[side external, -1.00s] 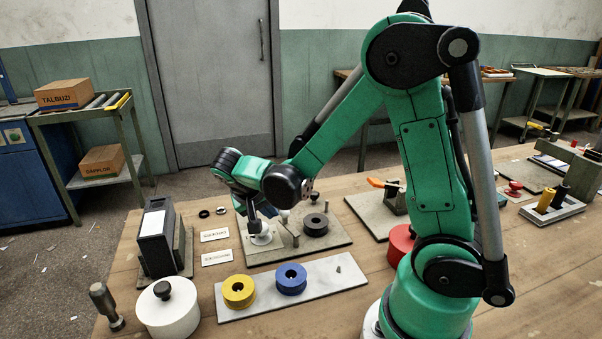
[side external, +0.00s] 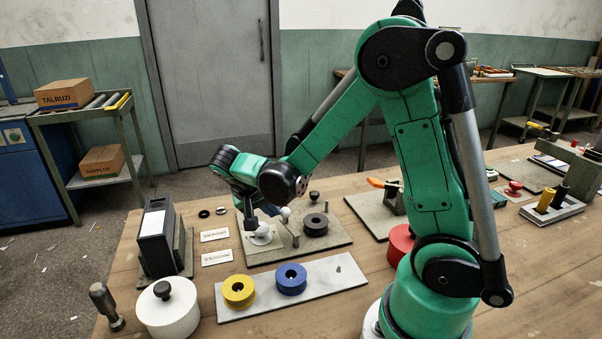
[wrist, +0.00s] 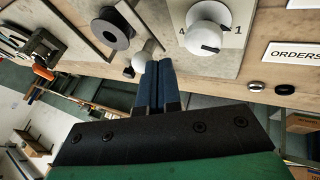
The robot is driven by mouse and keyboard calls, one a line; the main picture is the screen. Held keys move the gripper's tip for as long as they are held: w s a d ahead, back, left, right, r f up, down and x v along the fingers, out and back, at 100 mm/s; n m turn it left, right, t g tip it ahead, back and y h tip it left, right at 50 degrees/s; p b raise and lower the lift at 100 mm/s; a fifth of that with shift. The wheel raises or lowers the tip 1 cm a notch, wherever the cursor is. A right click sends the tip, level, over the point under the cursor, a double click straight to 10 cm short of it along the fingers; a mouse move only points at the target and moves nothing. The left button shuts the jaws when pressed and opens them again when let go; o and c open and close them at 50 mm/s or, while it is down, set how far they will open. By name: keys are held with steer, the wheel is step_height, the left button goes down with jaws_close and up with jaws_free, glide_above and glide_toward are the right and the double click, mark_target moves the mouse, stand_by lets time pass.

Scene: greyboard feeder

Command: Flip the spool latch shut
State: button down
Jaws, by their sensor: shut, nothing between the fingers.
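The spool latch looks to be the thin lever with a white ball knob (side external: 285,212). It stands up from the grey board (side external: 340,238), leaning a little left, between the white dial (side external: 262,238) and the black spool (side external: 315,226). My gripper (side external: 270,209) is shut and empty, with its blue fingers just left of the ball in the side view. In the wrist view, the shut fingertips (wrist: 158,66) lie close beside the white ball (wrist: 141,54); I cannot tell whether they touch. The black spool (wrist: 112,28) and dial (wrist: 208,28) also show there.
A black-knobbed post (side external: 314,196) stands behind the spool. A pale plate (side external: 335,272) with a yellow spool (side external: 238,291) and a blue spool (side external: 291,279) lies in front. A black box (side external: 157,240) stands left, past two label cards (side external: 215,235).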

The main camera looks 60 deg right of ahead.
steer(key=shift+d+m, duration=0.15)
steer(key=shift+m, duration=0.15)
steer(key=shift+d, duration=0.7)
steer(key=shift+s+d+m+g, duration=0.1)
steer(key=shift+d+m+g, duration=0.35)
steer(key=shift+m, duration=0.35)
steer(key=shift+s+d, duration=0.8)
steer(key=shift+d, duration=0.15)
steer(key=shift+a, duration=0.15)
